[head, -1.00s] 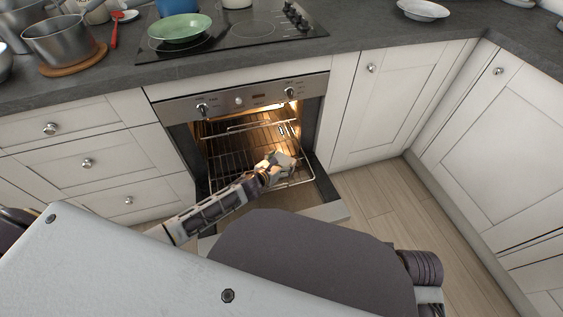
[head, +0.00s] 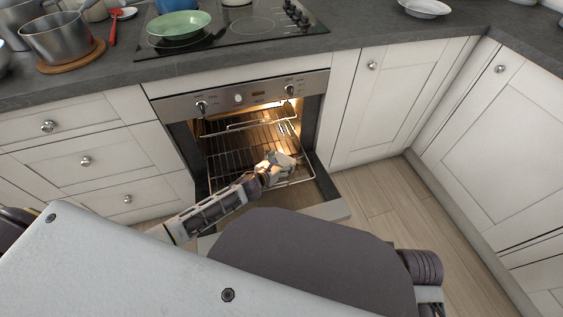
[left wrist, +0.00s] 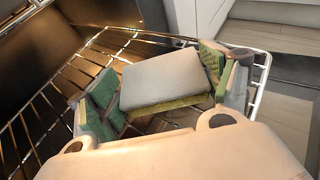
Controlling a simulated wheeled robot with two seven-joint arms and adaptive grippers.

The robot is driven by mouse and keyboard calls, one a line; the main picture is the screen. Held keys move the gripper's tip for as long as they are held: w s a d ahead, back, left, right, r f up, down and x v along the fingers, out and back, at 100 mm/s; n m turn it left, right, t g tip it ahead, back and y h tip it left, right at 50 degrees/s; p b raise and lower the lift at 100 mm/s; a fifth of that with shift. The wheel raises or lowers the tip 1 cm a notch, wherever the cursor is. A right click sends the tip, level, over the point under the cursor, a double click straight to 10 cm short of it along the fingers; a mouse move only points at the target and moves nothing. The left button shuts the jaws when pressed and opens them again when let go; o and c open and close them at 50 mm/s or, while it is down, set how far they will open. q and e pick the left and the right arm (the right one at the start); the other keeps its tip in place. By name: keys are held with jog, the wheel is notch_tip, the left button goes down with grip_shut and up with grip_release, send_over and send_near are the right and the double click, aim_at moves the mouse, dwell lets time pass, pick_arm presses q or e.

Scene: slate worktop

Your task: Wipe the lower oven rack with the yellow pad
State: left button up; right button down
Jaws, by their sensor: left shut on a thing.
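The lower oven rack (head: 230,161) is a wire grid pulled partly out of the open, lit oven. My left gripper (head: 278,163) is over its front right part. In the left wrist view, my left gripper (left wrist: 158,84) is shut on the yellow pad (left wrist: 165,76), with a green-faced finger at each side. The pad is a block with a pale grey top and a yellow-green lower edge. It lies flat against or just above the wires of the rack (left wrist: 50,97); contact is hidden beneath it. My right gripper is not in view.
The oven door (head: 325,210) is folded down below the rack. A higher rack (head: 250,122) is inside the oven. A green pan (head: 178,24) stands on the hob, and a steel pot (head: 62,38) stands to its left. The floor right of the oven is clear.

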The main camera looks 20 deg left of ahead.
aim_at(287, 178)
pick_arm(q)
jog(key=shift+f, duration=0.2)
jog(key=shift+s+d, duration=0.1)
jog(key=shift+s+d, duration=0.7)
jog(key=shift+s, duration=0.35)
jog(key=shift+s+d+p, duration=0.25)
jog(key=shift+s+p, duration=0.1)
jog(key=shift+s, duration=0.05)
jog(key=shift+s+f, duration=0.1)
jog(key=shift+s+d, duration=0.25)
jog(key=shift+d, duration=0.05)
jog(key=shift+s+d+p, duration=0.15)
jog(key=shift+s+d, duration=0.25)
jog(key=shift+s, duration=0.25)
jog(key=shift+s+d+p, duration=0.15)
jog(key=shift+s+d, duration=0.2)
jog(key=shift+s, duration=0.3)
jog(key=shift+c, duration=0.4)
jog(key=shift+w, duration=0.2)
